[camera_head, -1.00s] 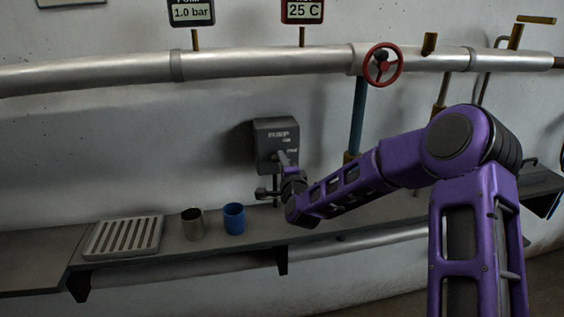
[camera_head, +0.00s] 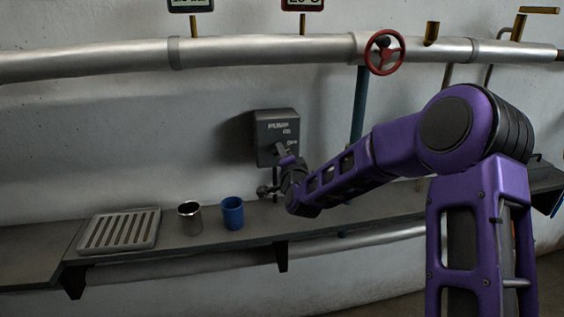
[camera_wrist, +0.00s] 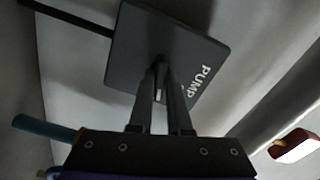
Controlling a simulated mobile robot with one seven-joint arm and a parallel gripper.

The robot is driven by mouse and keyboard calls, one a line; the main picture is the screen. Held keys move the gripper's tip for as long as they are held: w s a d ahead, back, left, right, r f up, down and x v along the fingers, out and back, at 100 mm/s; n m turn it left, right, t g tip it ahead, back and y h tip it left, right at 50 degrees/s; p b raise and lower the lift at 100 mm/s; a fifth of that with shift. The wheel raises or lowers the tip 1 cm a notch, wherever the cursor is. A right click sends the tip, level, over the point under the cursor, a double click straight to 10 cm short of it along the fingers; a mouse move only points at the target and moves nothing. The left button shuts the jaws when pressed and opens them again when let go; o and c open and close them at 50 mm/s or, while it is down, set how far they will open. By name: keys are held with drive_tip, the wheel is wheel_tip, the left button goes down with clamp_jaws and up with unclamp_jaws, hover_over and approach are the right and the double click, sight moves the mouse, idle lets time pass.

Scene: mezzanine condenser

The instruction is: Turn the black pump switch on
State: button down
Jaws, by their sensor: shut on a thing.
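The pump switch is a dark grey box (camera_head: 276,126) on the wall above the shelf, lettered PUMP, with smaller ON and OFF marks. In the wrist view its plate (camera_wrist: 190,42) is large and tilted, with PUMP lettering at the right. My gripper (camera_head: 285,160) is at the lower front of the box. In the wrist view my gripper (camera_wrist: 161,72) has its two fingers close together at the middle of the plate, shut on the switch lever. The fingers hide most of the lever, so I cannot tell its position clearly.
Below and left on the shelf (camera_head: 330,217) stand a blue cup (camera_head: 232,213), a metal cup (camera_head: 190,218) and a slatted tray (camera_head: 119,230). A silver pipe (camera_head: 270,49) with a red handwheel (camera_head: 384,52) runs above. The wall around the box is clear.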

drive_tip(key=shift+n+b, duration=2.75)
drive_tip(key=shift+n, duration=1.45)
drive_tip(key=c, duration=0.9)
unclamp_jaws()
drive_tip(key=shift+o, duration=0.2)
drive_tip(key=shift+s, duration=0.1)
drive_tip(key=v, duration=1.7)
drive_tip(key=shift+s+d+r, duration=0.1)
drive_tip(key=shift+r, duration=0.05)
